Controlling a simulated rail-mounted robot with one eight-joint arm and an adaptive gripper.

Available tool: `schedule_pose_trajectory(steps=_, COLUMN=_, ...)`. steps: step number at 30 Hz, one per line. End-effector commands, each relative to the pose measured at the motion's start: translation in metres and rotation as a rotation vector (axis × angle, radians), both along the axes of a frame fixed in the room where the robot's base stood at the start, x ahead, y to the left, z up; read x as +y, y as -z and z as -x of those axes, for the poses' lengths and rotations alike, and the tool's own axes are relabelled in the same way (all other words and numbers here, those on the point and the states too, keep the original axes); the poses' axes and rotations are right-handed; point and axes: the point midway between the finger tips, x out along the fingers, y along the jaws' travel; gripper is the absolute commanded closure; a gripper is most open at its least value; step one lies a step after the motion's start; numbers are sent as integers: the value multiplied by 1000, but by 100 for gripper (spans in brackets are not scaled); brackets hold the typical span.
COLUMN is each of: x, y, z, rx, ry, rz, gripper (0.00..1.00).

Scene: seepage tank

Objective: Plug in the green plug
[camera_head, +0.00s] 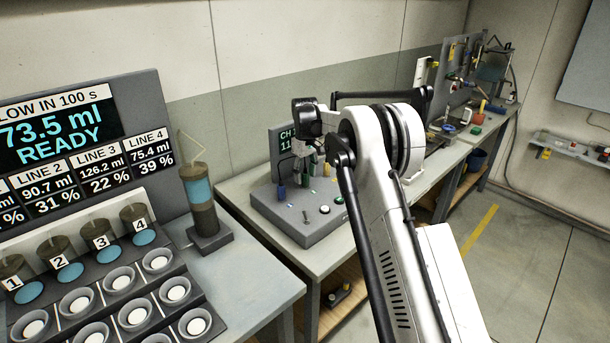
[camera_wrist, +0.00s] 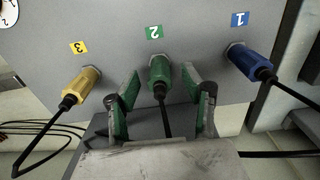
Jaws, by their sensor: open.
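The green plug (camera_wrist: 160,75) is at the grey panel (camera_wrist: 115,30), under a green label 2, with its black cable running back between my fingers. Its front end meets a metal ring on the panel; I cannot tell how deeply it is seated. My gripper (camera_wrist: 159,84) is open, with one green-padded finger on each side of the plug and visible gaps between. In the head view my gripper (camera_head: 312,155) is over the grey bench unit (camera_head: 300,230), where my arm partly hides it and the green plug cannot be made out clearly.
A yellow plug (camera_wrist: 82,87) by label 3 and a blue plug (camera_wrist: 250,62) by label 1 flank the green one, both with black cables. A column with blue liquid (camera_head: 200,190) stands left of the unit. Clear floor lies at the right.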

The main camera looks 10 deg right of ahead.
Motion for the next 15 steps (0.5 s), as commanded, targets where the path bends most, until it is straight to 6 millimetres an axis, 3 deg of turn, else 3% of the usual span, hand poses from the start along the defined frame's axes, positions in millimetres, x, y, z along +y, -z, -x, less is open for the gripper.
schedule_pose_trajectory(steps=5, x=0, y=-18, z=0, rx=0, ry=0, rz=0, gripper=56)
schedule_pose_trajectory(steps=15, x=0, y=-84, z=0, rx=0, ry=0, rz=0, gripper=56)
